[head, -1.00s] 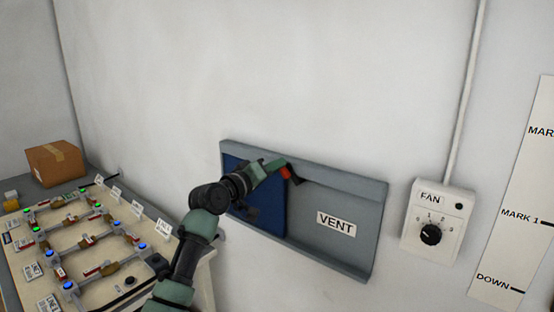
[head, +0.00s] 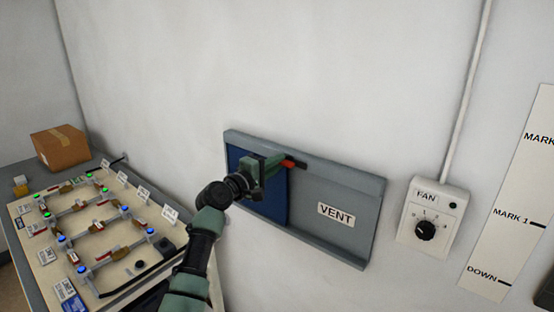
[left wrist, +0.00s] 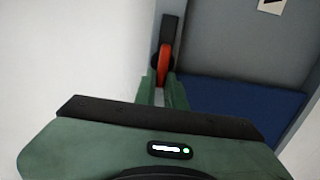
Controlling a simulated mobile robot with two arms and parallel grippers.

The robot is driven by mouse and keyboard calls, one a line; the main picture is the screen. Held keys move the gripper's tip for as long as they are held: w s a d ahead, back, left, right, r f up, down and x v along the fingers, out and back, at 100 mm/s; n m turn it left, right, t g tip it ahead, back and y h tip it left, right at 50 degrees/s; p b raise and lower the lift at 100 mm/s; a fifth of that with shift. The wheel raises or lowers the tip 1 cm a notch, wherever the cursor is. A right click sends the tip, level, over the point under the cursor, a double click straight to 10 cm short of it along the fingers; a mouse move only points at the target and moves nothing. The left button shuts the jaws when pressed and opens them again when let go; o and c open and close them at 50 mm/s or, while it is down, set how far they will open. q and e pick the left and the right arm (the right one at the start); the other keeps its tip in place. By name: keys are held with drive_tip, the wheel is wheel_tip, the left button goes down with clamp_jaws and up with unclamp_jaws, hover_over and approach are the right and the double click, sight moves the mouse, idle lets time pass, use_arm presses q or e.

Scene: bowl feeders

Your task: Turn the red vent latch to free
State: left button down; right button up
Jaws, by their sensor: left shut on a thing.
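The red vent latch (head: 289,164) sits at the top of the grey vent frame (head: 340,181), near the right edge of the blue panel (head: 276,196). It lies roughly along the frame's top rail, with a dark end on its right. My left gripper (head: 281,161) is at the latch's left part and shut on it. In the left wrist view the red latch (left wrist: 165,62) stands between the fingertips (left wrist: 161,80), its dark end pointing away. The fingers hide part of the latch. My right gripper is not in view.
A fan control box (head: 431,218) hangs on the wall right of the vent. A marked white strip (head: 513,195) is farther right. A bench board (head: 100,240) with lit valves and labels is at lower left, with a cardboard box (head: 60,147) behind it.

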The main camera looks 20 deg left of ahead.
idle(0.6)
use_arm(q)
drive_tip(key=c, duration=1.5)
unclamp_jaws()
drive_tip(key=b+v, duration=0.2)
drive_tip(key=v, duration=0.5)
drive_tip(key=shift+s+a, duration=0.2)
drive_tip(key=shift+s, duration=0.15)
drive_tip(key=shift+f, duration=0.15)
